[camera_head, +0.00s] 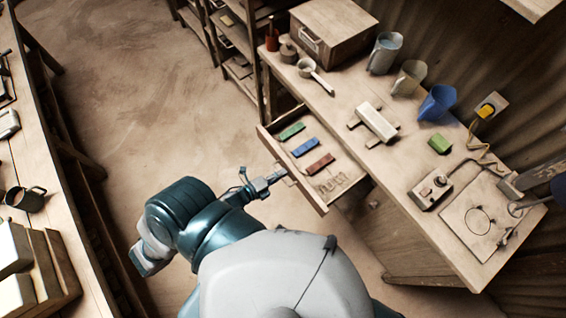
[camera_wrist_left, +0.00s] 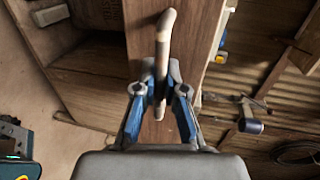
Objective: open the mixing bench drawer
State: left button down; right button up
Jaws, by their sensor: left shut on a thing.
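The mixing bench drawer (camera_head: 309,194) stands pulled out from the long wooden bench (camera_head: 405,160) in the head view. Green, blue and red blocks lie in it, with a pale shape near its right end. My left gripper (camera_head: 277,177) is at the outer face of the drawer front. In the left wrist view, the blue fingers of my left gripper (camera_wrist_left: 160,103) are shut around the bar-shaped drawer handle (camera_wrist_left: 164,45). The fingers partly hide the handle. My right gripper does not show.
On the bench stand a wooden box (camera_head: 330,35), a scoop (camera_head: 315,76), several jugs, a white press-like block (camera_head: 375,122), a green block (camera_head: 439,144) and a control box (camera_head: 430,190). A shelf rack (camera_head: 240,55) stands behind. Open floor (camera_head: 140,90) lies left of the drawer.

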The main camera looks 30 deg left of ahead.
pick_arm(q)
jog(key=shift+s+d+f, duration=0.2)
jog(key=shift+s+f, duration=0.05)
jog(key=shift+f, duration=0.05)
jog(key=c, duration=1.2)
grip_release()
jog(key=shift+w+d+r, duration=0.1)
jog(key=shift+r, duration=0.05)
jog(key=shift+v, duration=6)
